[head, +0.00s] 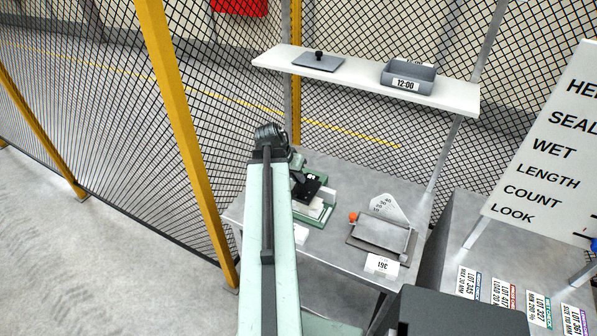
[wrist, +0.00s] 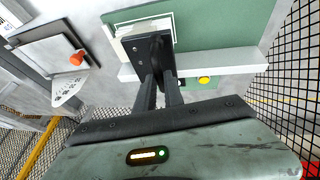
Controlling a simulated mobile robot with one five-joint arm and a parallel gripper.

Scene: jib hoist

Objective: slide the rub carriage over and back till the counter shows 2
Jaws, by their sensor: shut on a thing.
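The rub carriage is a black block (head: 308,187) on the green rub tester (head: 318,211) on the bench, over a pale pad. In the wrist view the carriage (wrist: 146,52) shows as a dark plate with a dark upright part, over a white pad (wrist: 130,30) on a green base (wrist: 225,25). My gripper (wrist: 160,82) has its two dark fingers shut on the carriage's upright part. In the head view my arm hides most of my gripper. I cannot make out a counter reading in either view.
A grey plate device with an orange knob (head: 353,217) and a scale stands right of the tester; a "19E"-like card (head: 381,264) lies before it. A white shelf (head: 440,91) holds a plate and a 12:00 tray. A yellow button (wrist: 204,80) is near my fingers. Mesh fencing stands behind.

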